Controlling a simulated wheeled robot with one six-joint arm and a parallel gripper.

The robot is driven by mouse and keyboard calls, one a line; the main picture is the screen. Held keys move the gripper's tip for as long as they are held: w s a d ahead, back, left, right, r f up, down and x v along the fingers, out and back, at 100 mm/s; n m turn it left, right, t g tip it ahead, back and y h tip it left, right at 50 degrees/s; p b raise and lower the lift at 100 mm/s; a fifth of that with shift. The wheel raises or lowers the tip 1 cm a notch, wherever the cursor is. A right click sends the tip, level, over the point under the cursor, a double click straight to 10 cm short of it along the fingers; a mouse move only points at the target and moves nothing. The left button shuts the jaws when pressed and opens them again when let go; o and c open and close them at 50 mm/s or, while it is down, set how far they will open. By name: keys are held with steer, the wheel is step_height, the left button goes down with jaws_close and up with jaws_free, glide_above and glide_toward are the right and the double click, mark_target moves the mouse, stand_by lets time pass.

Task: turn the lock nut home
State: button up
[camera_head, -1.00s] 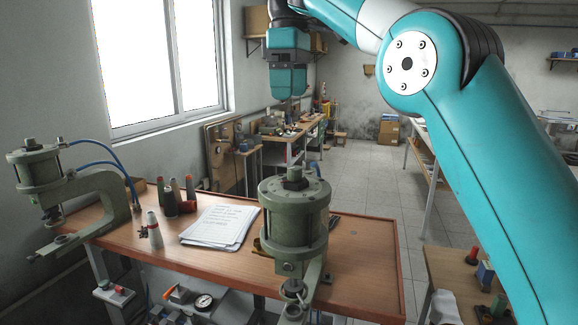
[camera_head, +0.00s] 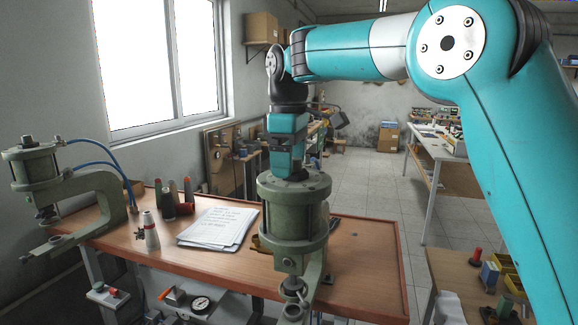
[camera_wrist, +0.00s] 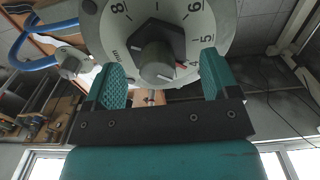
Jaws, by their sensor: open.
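The nearer green press (camera_head: 292,212) stands at the front right of the bench, with my gripper (camera_head: 288,172) pointing down right over its top. In the wrist view a pale round dial face (camera_wrist: 110,25) with black numbers fills the top. A dark hexagonal lock nut (camera_wrist: 160,32) sits at its middle, with a grey round stem end (camera_wrist: 157,62) in front of it. A small red mark shows by the nut. My gripper (camera_wrist: 163,78) is open, its two teal ridged fingers on either side of the stem, apart from it. The fingertips are hidden in the head view.
A second green press (camera_head: 70,190) with blue hoses stands at the bench's left end.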

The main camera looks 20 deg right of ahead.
steer(key=shift+f, duration=0.5)
steer(key=shift+c, duration=0.2)
steer(key=c, duration=0.9)
steer(key=shift+r+m+p, duration=0.1)
steer(key=shift+m+p, duration=0.2)
steer(key=shift+w+d+r+m+p, duration=0.1)
steer(key=shift+m+p, duration=0.6)
steer(key=shift+m, duration=0.2)
steer(key=m+p, duration=0.2)
steer(key=m, duration=0.1)
steer(key=shift+w+d+m, duration=0.1)
steer(key=shift+m, duration=0.2)
steer(key=m, duration=0.2)
steer(key=m+p, duration=0.1)
steer(key=m, duration=0.1)
steer(key=m+p, duration=0.1)
steer(key=m, duration=0.1)
steer(key=shift+d, duration=0.3)
steer(key=shift+w, duration=0.1)
